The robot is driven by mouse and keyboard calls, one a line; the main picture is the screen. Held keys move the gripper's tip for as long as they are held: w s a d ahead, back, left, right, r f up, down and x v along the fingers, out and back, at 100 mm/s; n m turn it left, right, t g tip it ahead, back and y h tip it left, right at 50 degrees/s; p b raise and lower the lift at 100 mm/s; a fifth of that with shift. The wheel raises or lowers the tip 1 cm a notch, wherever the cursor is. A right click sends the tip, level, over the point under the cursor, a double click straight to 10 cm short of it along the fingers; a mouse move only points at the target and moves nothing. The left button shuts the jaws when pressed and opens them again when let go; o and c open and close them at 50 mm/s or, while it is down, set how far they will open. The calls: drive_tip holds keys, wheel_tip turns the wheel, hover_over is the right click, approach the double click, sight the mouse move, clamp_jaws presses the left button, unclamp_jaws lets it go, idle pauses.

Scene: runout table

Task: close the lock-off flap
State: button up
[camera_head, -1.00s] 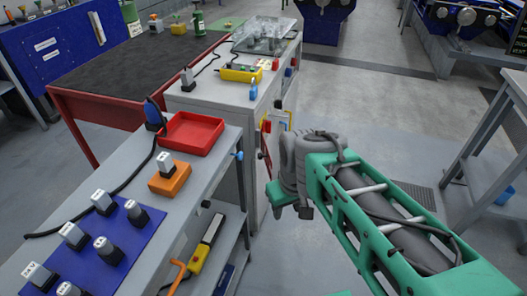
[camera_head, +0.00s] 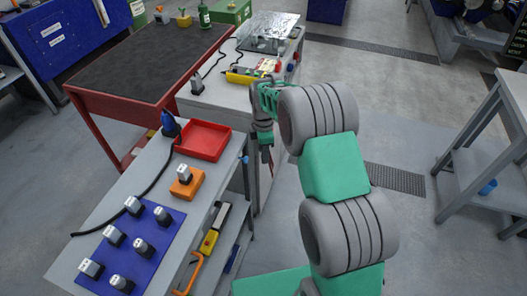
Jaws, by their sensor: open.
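My gripper (camera_head: 266,148) is small in the view, at the end of my grey and green arm. It is at the front side of the grey cabinet (camera_head: 213,104), below its top edge. Its jaws are open, and I see nothing held in them. I cannot make out the lock-off flap. My gripper and arm cover much of the cabinet's front side. A small patch of red shows at the fingertips, but I cannot tell what it belongs to or whether it touches them.
A grey bench (camera_head: 140,188) on the left bears a red tray (camera_head: 203,141), an orange block (camera_head: 187,184) and a blue mat (camera_head: 120,268) with several plugs. A yellow box (camera_head: 247,76) with a cable lies on the cabinet. Open floor lies right of my arm, before a grey table (camera_head: 488,165).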

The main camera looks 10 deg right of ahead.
drive_tip(key=shift+f, duration=0.5)
clamp_jaws()
idle(1.1)
